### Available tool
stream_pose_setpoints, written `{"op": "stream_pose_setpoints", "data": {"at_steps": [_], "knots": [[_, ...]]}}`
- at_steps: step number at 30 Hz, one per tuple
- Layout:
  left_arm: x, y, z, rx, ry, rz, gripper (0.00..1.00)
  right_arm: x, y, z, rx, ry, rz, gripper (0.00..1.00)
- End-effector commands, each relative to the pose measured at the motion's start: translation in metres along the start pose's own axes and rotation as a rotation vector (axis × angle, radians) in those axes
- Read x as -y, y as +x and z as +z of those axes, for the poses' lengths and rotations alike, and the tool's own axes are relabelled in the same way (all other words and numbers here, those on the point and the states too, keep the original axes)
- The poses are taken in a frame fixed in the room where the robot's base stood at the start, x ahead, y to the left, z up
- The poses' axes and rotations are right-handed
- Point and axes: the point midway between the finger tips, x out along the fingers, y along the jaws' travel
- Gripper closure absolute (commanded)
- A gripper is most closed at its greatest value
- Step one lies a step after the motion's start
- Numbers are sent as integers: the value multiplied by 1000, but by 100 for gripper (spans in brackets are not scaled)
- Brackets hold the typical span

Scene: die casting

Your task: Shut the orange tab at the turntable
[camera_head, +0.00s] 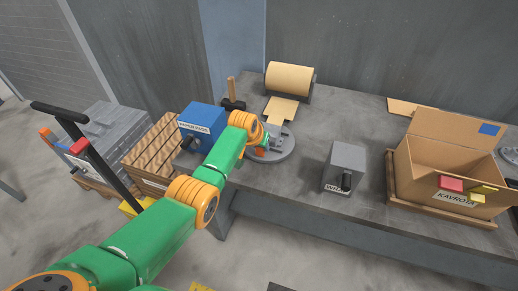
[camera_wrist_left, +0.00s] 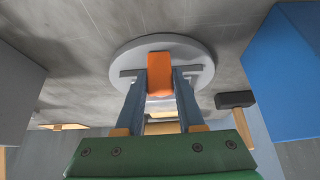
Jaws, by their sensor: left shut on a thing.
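The grey round turntable (camera_head: 287,150) stands on the workbench, with a grey fixture on top of it. The orange tab (camera_wrist_left: 159,74) is in the middle of the turntable in the left wrist view, where the disc's rim (camera_wrist_left: 122,60) shows around it. My left gripper (camera_wrist_left: 160,82) has one finger on each side of the tab and is shut on it. In the head view my left gripper (camera_head: 263,146) reaches the turntable's left side, and my arm hides part of it. My right gripper is not in view.
A blue paper-pegs box (camera_head: 203,122) and a hammer (camera_head: 233,103) are close to my left wrist. A paper roll (camera_head: 289,80) lies behind. A grey box (camera_head: 345,166) and an open cardboard box (camera_head: 425,165) stand to the right. Bare bench lies between.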

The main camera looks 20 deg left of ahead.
Motion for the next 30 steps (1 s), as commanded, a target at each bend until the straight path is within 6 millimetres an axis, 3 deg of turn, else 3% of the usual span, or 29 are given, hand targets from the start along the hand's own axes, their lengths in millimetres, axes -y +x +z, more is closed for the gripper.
{"op": "stream_pose_setpoints", "data": {"at_steps": [5,6,9,20,25,30], "knots": [[0,0,1,10,0,1,100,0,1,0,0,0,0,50],[0,0,1,10,0,1,60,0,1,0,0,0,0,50],[0,0,1,9,0,1,33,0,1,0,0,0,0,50],[0,-4,-1,7,0,1,32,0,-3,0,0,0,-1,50],[0,-28,-2,6,0,1,32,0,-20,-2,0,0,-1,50],[0,-52,-1,6,0,0,32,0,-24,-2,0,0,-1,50]]}}
